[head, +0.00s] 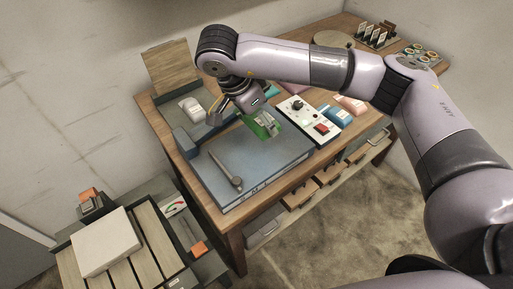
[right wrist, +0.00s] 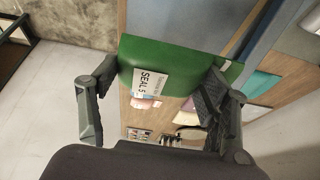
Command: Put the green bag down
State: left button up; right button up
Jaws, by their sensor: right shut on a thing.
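The green bag (head: 266,128) is in my right gripper (head: 258,117), over the back right part of the grey-blue flat-topped box (head: 250,165) on the wooden table. In the right wrist view the green bag (right wrist: 165,62) spans between the two fingers, with a white label reading "SEAL 5". My right gripper (right wrist: 160,74) is shut on it. The bag looks held above the surface, but I cannot tell the exact gap. My left gripper is not in view.
A white panel (head: 307,116) with a black knob and red button stands right of the box, beside a blue packet (head: 335,115) and a pink packet (head: 351,104). A dark rod-like tool (head: 226,172) lies on the box's left part. The box's front middle is clear.

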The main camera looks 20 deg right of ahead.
send_over(261, 155)
jog(key=a, duration=0.1)
jog(key=f, duration=0.7)
jog(key=shift+s+a+f+p, duration=0.15)
jog(key=shift+s+f+p, duration=0.15)
jog(key=shift+p, duration=0.05)
notch_tip(261, 155, down, 4)
jog(key=shift+r+p, duration=0.1)
jog(key=shift+p, duration=0.45)
jog(key=shift+f, duration=0.35)
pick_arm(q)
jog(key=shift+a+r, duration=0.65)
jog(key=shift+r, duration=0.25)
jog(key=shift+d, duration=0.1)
pick_arm(e)
jog(key=shift+f+b, duration=0.4)
jog(key=shift+b, duration=0.1)
jog(key=o, duration=1.2)
jog(key=shift+r, duration=0.1)
jog(key=shift+c, duration=0.2)
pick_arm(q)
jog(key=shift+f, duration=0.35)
